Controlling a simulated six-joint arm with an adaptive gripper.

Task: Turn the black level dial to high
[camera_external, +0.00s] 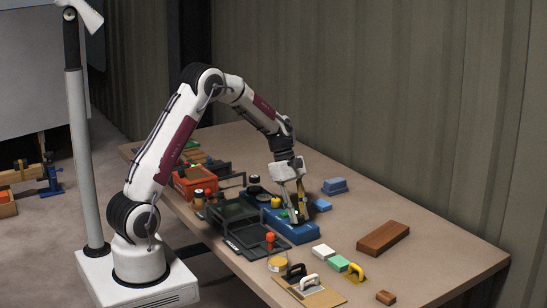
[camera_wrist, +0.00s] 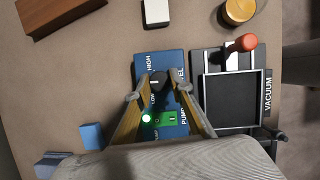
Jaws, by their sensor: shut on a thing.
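The blue pump panel (camera_external: 299,235) lies on the bench below my gripper (camera_external: 296,214). In the wrist view, the blue panel (camera_wrist: 147,60) carries the words HIGH, LOW, LEVEL and PUMP. The black level dial (camera_wrist: 158,78) sits between HIGH and LOW. My gripper (camera_wrist: 159,92) is shut on the dial, with one finger on each side of it. Exactly where the dial points is too small to tell. A lit green lamp (camera_wrist: 146,118) and a green switch plate (camera_wrist: 171,118) lie nearer the palm. The dial is hidden by my gripper in the external view.
A black vacuum tray (camera_wrist: 232,100) with a red-knobbed handle (camera_wrist: 247,42) stands close beside the panel. A brown block (camera_external: 383,238), a white block (camera_external: 323,252) and blue blocks (camera_external: 335,186) lie around. The bench's right end is mostly free.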

